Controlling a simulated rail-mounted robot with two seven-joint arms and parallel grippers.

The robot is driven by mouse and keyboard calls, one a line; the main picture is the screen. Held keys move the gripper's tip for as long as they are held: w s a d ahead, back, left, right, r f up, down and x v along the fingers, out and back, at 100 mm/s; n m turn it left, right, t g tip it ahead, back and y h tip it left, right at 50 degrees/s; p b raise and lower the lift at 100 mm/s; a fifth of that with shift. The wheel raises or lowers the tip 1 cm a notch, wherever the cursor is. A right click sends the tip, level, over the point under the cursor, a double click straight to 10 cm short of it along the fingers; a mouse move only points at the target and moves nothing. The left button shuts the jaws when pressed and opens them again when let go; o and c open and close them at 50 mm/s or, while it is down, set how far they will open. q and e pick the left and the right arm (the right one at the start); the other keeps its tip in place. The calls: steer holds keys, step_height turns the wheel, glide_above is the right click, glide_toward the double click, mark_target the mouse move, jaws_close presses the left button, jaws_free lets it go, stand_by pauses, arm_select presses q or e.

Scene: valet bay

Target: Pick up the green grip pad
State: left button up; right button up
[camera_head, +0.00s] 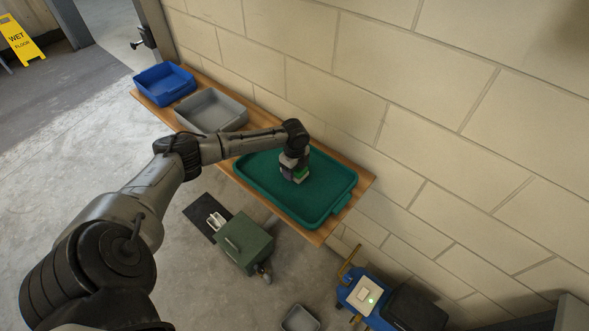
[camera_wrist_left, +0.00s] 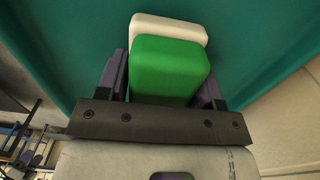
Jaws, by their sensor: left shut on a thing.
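The green grip pad (camera_wrist_left: 168,66) is a bright green rounded block between the two fingers of my left gripper (camera_head: 296,178) in the left wrist view. The gripper is shut on it. A cream block (camera_wrist_left: 168,27) lies just beyond the green pad, and I cannot tell whether they touch. In the head view my left gripper points down over the teal tray (camera_head: 335,168), and only a small patch of the green pad (camera_head: 303,171) shows beside the fingers. I cannot tell whether the pad is clear of the tray floor. My right gripper is not in view.
The tray stands on a wooden bench (camera_head: 315,237) against a block wall (camera_head: 400,90). A grey bin (camera_head: 211,111) and a blue bin (camera_head: 164,84) stand to its left. A green box (camera_head: 244,243) and a blue machine (camera_head: 366,291) stand below the bench edge.

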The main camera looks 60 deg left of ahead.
arm_select(q)
steer(key=shift+r, duration=0.5)
step_height(320, 180, up, 3)
steer(key=shift+f+p, duration=0.1)
steer(key=shift+p, duration=0.2)
steer(key=w+d+r, duration=0.2)
steer(key=d+r, duration=0.1)
steer(key=d, duration=0.2)
steer(key=w+d+r+p, duration=0.1)
steer(key=w+d+r, duration=0.1)
steer(key=d, duration=0.3)
steer(key=shift+w+d+r, duration=0.35)
steer(key=shift+r, duration=0.55)
